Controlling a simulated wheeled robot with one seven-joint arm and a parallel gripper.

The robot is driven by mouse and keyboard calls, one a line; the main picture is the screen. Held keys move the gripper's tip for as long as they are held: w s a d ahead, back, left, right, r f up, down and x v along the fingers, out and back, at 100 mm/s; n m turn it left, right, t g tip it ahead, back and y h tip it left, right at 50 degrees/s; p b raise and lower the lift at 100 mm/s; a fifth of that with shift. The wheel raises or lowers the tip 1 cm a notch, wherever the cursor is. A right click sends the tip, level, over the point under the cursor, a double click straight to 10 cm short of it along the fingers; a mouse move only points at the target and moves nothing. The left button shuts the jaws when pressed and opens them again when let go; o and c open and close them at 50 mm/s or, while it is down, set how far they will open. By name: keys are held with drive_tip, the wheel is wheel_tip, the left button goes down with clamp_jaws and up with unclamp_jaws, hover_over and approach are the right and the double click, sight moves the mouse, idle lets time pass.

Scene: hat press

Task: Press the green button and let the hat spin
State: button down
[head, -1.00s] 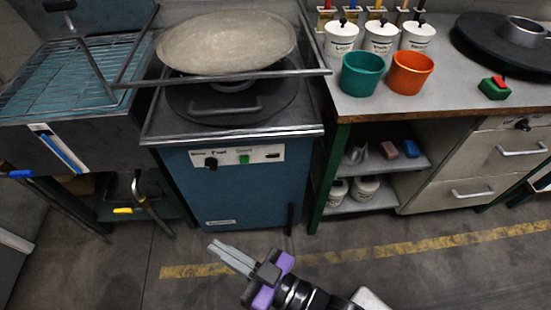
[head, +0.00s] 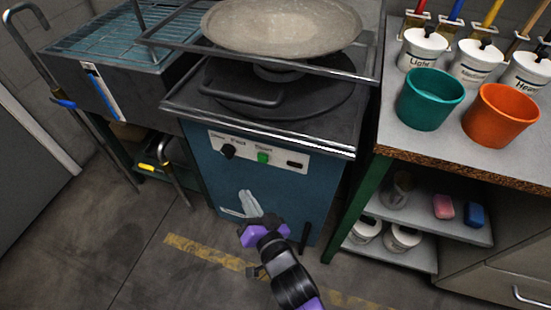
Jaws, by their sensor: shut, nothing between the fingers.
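The blue press machine (head: 240,185) stands in the middle of the head view. Its white front panel carries a black knob (head: 228,151), the green button (head: 263,157) and a small dark slot. My gripper (head: 236,203) is shut and empty, in front of the blue front face, below the panel and apart from the button in the picture. On top is a dark round plate (head: 300,100) with a handle, under a pale round disc (head: 282,24) on a metal frame. I cannot make out a hat.
A basin with a wire rack (head: 110,45) stands at the left. At the right, a workbench (head: 440,148) holds a green pot (head: 430,100), an orange pot (head: 500,115) and white jars. Its shelf (head: 455,228) holds small blocks. The floor in front is open.

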sight(263, 158)
drive_tip(key=shift+r, duration=0.1)
idle(0.3)
drive_tip(key=w+d+p, duration=0.3)
drive_tip(key=w+p, duration=0.5)
drive_tip(key=p, duration=0.3)
drive_tip(key=shift+w, duration=0.1)
drive_tip(key=shift+w, duration=0.1)
idle(2.0)
drive_tip(key=shift+w+d+p, duration=0.15)
drive_tip(key=shift+w+p, duration=0.15)
